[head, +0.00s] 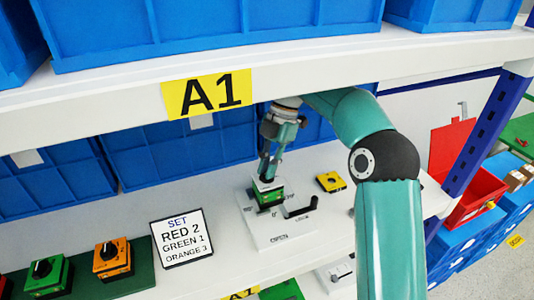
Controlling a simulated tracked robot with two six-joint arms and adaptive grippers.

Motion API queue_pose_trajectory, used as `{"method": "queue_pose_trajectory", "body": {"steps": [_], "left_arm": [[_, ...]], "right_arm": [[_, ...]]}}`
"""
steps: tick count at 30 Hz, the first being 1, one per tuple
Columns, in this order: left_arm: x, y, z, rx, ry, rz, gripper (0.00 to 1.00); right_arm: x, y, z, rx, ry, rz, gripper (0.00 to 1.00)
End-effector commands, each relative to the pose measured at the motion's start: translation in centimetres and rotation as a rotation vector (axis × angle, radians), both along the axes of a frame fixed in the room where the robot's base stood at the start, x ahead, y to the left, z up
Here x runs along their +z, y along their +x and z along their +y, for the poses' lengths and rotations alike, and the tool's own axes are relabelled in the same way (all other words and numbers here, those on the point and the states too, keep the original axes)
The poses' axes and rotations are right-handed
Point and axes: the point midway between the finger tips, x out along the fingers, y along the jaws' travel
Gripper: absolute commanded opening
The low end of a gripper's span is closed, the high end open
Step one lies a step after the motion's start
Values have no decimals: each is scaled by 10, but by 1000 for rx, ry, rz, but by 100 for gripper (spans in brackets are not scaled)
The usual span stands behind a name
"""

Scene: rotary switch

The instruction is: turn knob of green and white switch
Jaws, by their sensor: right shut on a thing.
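The green and white switch (270,201) stands on a white base plate (281,235) on the shelf, with a green body and a white top. My right gripper (267,176) reaches down over it from above and is shut on its knob. The fingers cover the knob, so its pointing direction is hidden. My left gripper is not in view.
A black lever (300,208) sits on the plate just right of the switch. A yellow switch (331,182) lies behind it. A sign (182,238), a green switch (47,277) and an orange switch (112,260) stand left. An upper shelf (300,62) overhangs my arm.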

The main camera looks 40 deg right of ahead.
Motion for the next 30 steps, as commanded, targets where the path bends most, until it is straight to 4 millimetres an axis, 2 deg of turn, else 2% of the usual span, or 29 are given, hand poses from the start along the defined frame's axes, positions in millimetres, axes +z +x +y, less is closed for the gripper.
{"method": "queue_pose_trajectory", "body": {"steps": [1,9,15,30], "left_arm": [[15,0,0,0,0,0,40],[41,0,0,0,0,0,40],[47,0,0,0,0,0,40],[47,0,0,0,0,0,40]], "right_arm": [[8,1,-1,44,-2,-3,0],[5,2,-1,299,-4,-6,0],[2,3,-1,491,-4,-6,0],[1,3,0,926,-6,-8,0]]}}
